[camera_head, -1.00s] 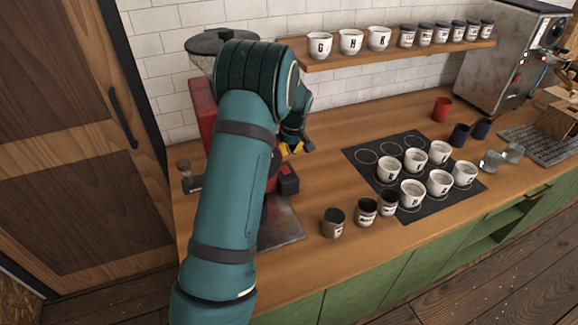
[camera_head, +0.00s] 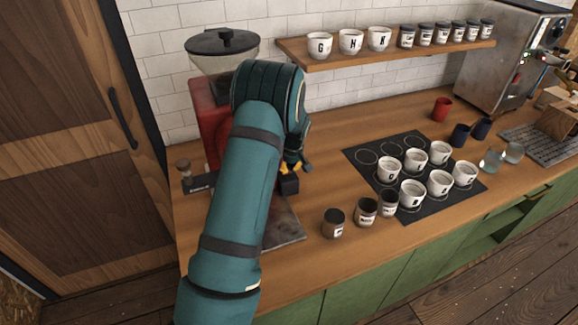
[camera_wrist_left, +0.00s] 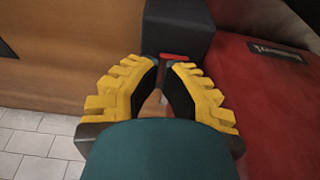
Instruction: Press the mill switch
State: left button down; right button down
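The red mill (camera_head: 211,122) stands at the left of the counter, partly hidden behind my left arm in the head view. Its red side fills the right of the left wrist view (camera_wrist_left: 270,105). A dark block (camera_head: 289,184) juts from the mill; in the left wrist view this block (camera_wrist_left: 178,27) carries a small red switch (camera_wrist_left: 176,57). My left gripper (camera_wrist_left: 164,65) has its yellow fingers drawn together, with nothing seen held. Its tips are right at the switch; I cannot tell whether they touch it. My right gripper is out of view.
Several lettered cups and a black mat (camera_head: 362,148) lie to the right on the counter. A dark jar (camera_head: 334,224) stands near the front edge. A wall shelf (camera_head: 400,53) holds cups and jars. The counter between mill and mat is clear.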

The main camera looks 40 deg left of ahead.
pick_arm(q)
jog(key=shift+s+d+f+b, duration=0.1)
jog(key=shift+f+b, duration=0.2)
jog(key=shift+f, duration=0.15)
jog(key=shift+r, duration=0.1)
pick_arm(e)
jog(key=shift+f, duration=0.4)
pick_arm(q)
jog(key=shift+w+a+r, duration=0.25)
jog(key=shift+w+a, duration=0.15)
jog(key=shift+a, duration=0.25)
jog(key=shift+r, duration=0.1)
